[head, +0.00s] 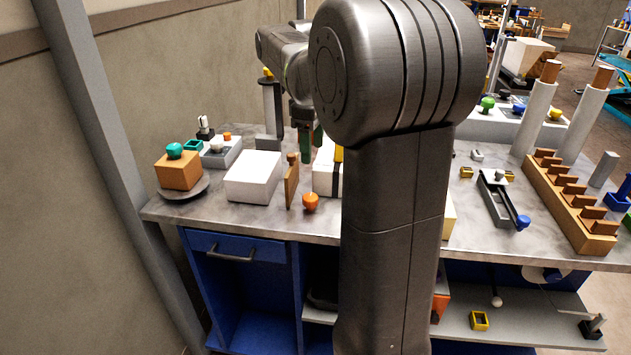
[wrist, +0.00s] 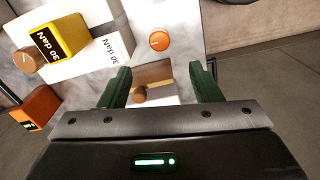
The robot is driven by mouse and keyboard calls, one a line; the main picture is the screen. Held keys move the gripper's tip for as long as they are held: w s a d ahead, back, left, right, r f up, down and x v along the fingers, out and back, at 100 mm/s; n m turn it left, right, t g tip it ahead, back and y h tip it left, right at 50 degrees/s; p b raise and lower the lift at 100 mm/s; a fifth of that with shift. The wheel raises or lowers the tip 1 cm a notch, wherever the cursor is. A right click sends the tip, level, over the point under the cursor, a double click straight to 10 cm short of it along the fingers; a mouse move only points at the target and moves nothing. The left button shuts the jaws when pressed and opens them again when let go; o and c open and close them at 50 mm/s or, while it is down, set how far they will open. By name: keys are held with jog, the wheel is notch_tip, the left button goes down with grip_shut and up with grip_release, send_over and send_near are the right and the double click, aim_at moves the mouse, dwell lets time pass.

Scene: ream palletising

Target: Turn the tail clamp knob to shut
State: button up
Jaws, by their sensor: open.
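My gripper (head: 305,145) is open, with green fingers pointing down over the bench; it also shows in the wrist view (wrist: 160,88). An upright wooden plate (head: 291,187) with a brown knob (head: 293,158) on top stands below it. In the wrist view the brown knob (wrist: 139,94) lies between the fingers, which look apart from it. An orange round knob (head: 310,202) sits near the bench's front edge. It appears ahead of the fingers in the wrist view (wrist: 160,41), with a pale mark on top. No label shows which is the tail clamp knob.
A white block (head: 253,178) stands left of the plate. A wooden block (head: 178,171) with a teal knob is farther left. A white block marked 30 daN (wrist: 88,52) carries a yellow block (wrist: 60,38). A black slide with a blue knob (head: 522,222) lies right.

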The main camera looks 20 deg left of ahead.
aim_at(310, 196)
jog(key=f+b, duration=0.1)
jog(key=f, duration=0.8)
jog(key=f+b, duration=0.1)
jog(key=f, duration=0.3)
jog(key=shift+a+f+b, duration=0.25)
jog(key=shift+a+b, duration=0.1)
jog(key=c, duration=1)
